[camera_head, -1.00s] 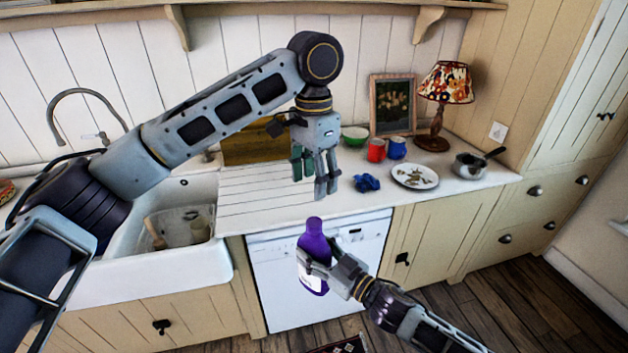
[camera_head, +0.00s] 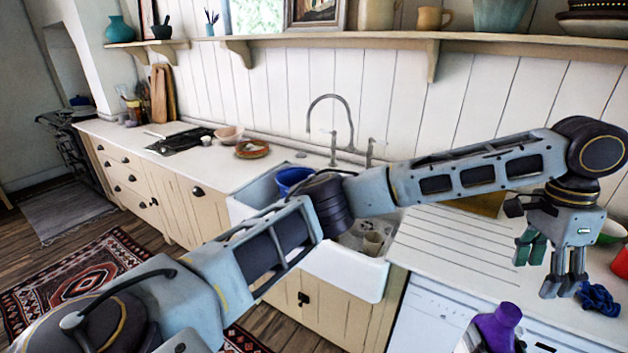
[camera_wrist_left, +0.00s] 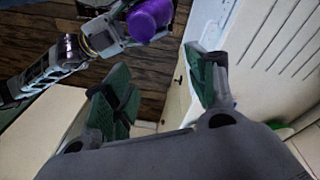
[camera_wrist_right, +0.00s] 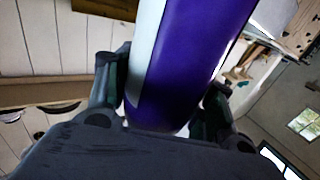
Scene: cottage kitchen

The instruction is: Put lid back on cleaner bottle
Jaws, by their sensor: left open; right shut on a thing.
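The purple cleaner bottle (camera_head: 497,326) is at the lower right of the head view, in front of the white dishwasher, cut off by the bottom edge. My right gripper (camera_wrist_right: 165,95) is shut on its body in the right wrist view. The left wrist view shows the bottle (camera_wrist_left: 150,18) at the top, roughly end-on, in my right gripper. My left gripper (camera_head: 550,268) is open and empty above the counter's front edge; its fingers also show apart in the left wrist view (camera_wrist_left: 158,88). I cannot make out a separate lid in any view.
A crumpled blue cloth-like thing (camera_head: 598,298) lies on the counter beside my left gripper, near a red mug (camera_head: 621,263). The ribbed drainboard (camera_head: 460,248) is mostly clear. A shelf (camera_head: 390,38) runs along the wall above.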

